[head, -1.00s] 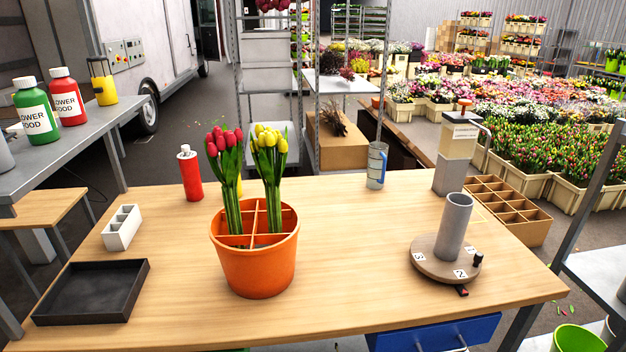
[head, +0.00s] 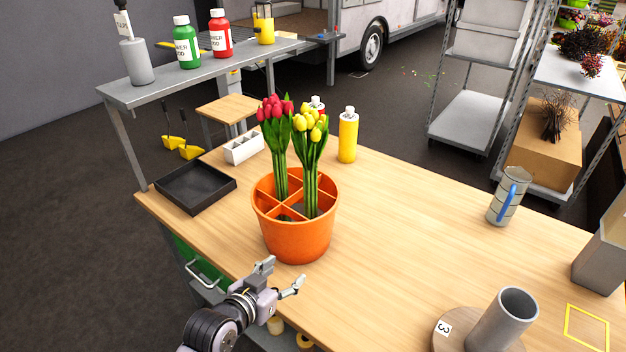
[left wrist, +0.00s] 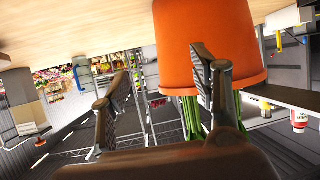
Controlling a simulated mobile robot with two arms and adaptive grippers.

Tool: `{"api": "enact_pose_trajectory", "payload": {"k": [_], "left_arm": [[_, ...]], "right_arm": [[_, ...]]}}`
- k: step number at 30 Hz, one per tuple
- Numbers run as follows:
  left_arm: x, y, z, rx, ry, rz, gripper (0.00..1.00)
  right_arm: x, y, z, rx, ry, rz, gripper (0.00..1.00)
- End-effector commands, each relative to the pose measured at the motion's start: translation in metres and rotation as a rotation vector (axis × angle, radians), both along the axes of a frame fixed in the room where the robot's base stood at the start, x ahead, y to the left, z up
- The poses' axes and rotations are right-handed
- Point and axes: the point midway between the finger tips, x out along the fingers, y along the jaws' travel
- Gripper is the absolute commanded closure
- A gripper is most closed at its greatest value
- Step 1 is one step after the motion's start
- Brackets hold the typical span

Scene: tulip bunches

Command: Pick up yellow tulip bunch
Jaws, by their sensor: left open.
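My left gripper (head: 280,276) is open and empty at the table's front edge, in front of and below the pot. In the left wrist view, the picture is upside down; the pot (left wrist: 205,45) fills the upper right, behind one finger of the open gripper (left wrist: 160,90), with green stems (left wrist: 192,118) showing below its rim. My right gripper is out of view.
A black tray (head: 195,187) and a white divided box (head: 243,148) lie left of the pot. A yellow bottle (head: 348,137) stands behind it. A blue-handled mug (head: 507,197) and a grey cylinder on a round board (head: 508,320) stand right. The table's middle is clear.

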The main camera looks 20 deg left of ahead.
Motion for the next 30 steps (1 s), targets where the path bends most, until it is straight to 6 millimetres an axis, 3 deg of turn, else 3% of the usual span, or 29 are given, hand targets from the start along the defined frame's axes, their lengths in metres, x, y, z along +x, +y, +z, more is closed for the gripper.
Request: {"api": "enact_pose_trajectory", "payload": {"k": [1,3,6,9,24,30], "left_arm": [[0.013,0.004,0.036,-0.012,-0.097,0.006,0.43],[0.024,0.009,0.076,-0.029,-0.213,0.013,0.43],[0.031,0.014,0.115,-0.044,-0.325,0.022,0.43],[0.038,0.016,0.133,-0.051,-0.377,0.027,0.43],[0.136,0.001,0.132,-0.053,-0.382,0.027,0.43],[0.153,-0.001,0.128,-0.052,-0.382,0.027,0.43]], "right_arm": [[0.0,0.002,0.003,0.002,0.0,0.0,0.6],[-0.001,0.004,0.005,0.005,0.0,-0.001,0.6],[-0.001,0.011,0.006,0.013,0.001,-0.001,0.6],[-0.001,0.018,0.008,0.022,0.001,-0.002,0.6],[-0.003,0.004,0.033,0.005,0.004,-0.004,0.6],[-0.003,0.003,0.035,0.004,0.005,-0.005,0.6]]}}
